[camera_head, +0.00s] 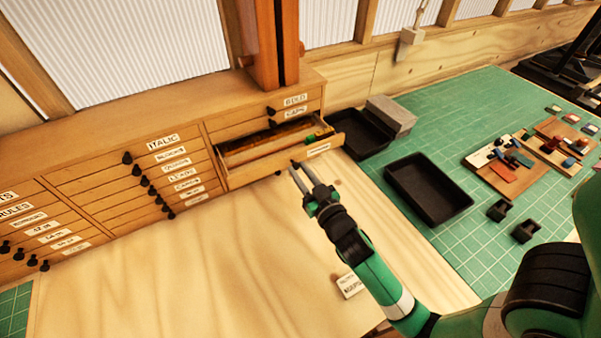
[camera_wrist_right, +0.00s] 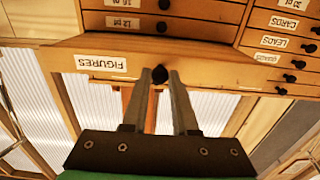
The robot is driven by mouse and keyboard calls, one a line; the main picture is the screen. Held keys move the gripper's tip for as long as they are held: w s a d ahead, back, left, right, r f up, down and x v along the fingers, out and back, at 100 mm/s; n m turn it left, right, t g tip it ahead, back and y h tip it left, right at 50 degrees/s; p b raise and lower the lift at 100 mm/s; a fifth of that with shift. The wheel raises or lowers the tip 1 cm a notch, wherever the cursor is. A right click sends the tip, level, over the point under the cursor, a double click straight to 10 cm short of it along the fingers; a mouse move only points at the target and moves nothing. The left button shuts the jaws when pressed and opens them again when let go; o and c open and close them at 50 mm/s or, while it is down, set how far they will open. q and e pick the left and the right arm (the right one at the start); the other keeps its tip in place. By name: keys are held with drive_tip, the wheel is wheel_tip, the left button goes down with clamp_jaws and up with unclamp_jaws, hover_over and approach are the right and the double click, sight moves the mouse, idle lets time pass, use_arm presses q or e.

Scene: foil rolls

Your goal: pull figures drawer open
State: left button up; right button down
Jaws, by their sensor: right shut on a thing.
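The figures drawer (camera_head: 285,160) is a wooden drawer in the cabinet's right column, and it stands partly out with its inside showing from above. Its front carries a FIGURES label (camera_wrist_right: 95,64), upside down in the right wrist view. The drawer's black knob (camera_wrist_right: 160,74) sits between the fingertips of my right gripper (camera_wrist_right: 160,78). My right gripper (camera_head: 299,168) is shut on the knob, at the drawer front in the head view. My left gripper does not show.
The wooden cabinet (camera_head: 100,120) has several shut, labelled drawers with black knobs. A black tray (camera_head: 428,190) and another dark tray (camera_head: 360,135) lie right of the drawer. A label card (camera_head: 349,285) lies near my right arm.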

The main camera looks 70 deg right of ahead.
drive_tip(key=shift+w+d, duration=0.2)
drive_tip(key=shift+w, duration=0.05)
drive_tip(key=c, duration=0.7)
unclamp_jaws()
drive_tip(key=b+v, duration=0.2)
drive_tip(key=v, duration=0.9)
drive_tip(key=shift+s+b, duration=0.3)
drive_tip(key=shift+b, duration=0.05)
drive_tip(key=shift+w+a, duration=0.1)
drive_tip(key=shift+a, duration=0.1)
